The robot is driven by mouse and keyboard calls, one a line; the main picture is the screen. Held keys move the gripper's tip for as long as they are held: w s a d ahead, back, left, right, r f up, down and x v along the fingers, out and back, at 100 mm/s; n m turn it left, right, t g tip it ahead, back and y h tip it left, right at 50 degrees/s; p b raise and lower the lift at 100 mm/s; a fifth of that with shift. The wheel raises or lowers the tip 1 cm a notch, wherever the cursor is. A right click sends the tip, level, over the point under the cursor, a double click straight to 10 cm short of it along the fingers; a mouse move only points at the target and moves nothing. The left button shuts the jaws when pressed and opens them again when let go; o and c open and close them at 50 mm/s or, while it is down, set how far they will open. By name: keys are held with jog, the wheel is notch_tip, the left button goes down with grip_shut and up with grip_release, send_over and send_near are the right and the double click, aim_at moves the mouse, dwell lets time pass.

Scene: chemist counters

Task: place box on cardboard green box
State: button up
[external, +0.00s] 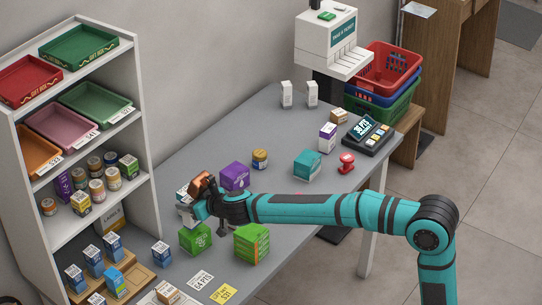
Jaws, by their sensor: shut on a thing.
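A bright green box (195,239) with a white mark stands on the grey counter, left of a second green box (252,244) with an orange-striped side. I cannot tell from the picture which one is the cardboard green box. My gripper (200,203) is above and just behind the bright green box, shut on a small pale box (184,194) that is partly hidden by the fingers. A brown-orange piece shows at the top of the gripper; what it belongs to is unclear. Whether the held box touches anything below is hidden.
A purple box (234,177) stands close behind my gripper. A white shelf (146,150) with trays and jars is at left.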

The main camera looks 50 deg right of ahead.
jog(key=shift+f, duration=1)
jog(key=o, duration=1)
jog(key=shift+f, duration=0.15)
jog(key=shift+s+r, duration=0.25)
jog(key=shift+r, duration=0.05)
jog(key=v, duration=1.1)
jog(key=shift+s+r, duration=0.1)
jog(key=shift+s, duration=0.1)
